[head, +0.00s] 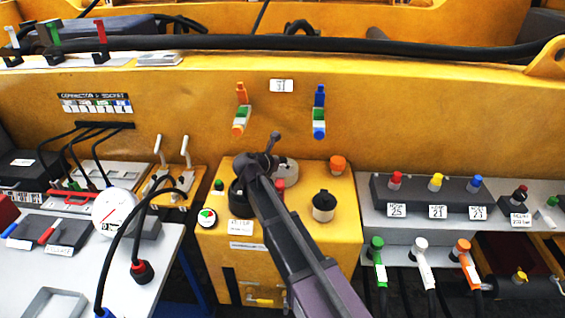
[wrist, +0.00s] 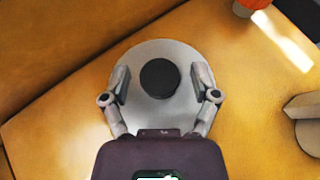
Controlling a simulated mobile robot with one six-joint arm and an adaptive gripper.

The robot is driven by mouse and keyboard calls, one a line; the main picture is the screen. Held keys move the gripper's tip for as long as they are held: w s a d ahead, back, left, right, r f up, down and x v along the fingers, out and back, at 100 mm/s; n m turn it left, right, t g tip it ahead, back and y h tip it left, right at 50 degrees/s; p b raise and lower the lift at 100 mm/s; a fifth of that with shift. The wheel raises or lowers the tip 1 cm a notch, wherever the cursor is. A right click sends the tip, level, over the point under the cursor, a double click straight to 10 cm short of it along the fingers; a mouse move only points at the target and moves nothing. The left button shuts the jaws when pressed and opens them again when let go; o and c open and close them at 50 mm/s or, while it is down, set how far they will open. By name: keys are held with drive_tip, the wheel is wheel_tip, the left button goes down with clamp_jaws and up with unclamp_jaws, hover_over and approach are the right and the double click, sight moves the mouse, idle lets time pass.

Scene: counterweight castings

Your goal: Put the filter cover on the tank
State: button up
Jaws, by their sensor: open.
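The tank is the yellow box (head: 285,225) in the middle of the head view. A round light grey disc with a black centre knob, apparently the filter cover (wrist: 158,106), lies on a yellow surface in the wrist view. In the head view its edge (head: 290,172) shows on the tank's top, partly hidden by my arm. My gripper (wrist: 162,78) is open, with one finger on each side of the black knob and over the disc. I see a gap between each finger and the knob. The gripper also shows from the side in the head view (head: 270,163).
A black-capped cylinder (head: 323,206) and an orange knob (head: 338,163) stand right of the disc on the tank. A round gauge (head: 207,217) sits at its front left. The yellow wall with orange and blue handled valves rises close behind. Cable connectors line the right bench.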

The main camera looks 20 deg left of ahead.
drive_tip(key=p+v, duration=0.5)
drive_tip(key=v, duration=0.7)
drive_tip(key=shift+p, duration=0.3)
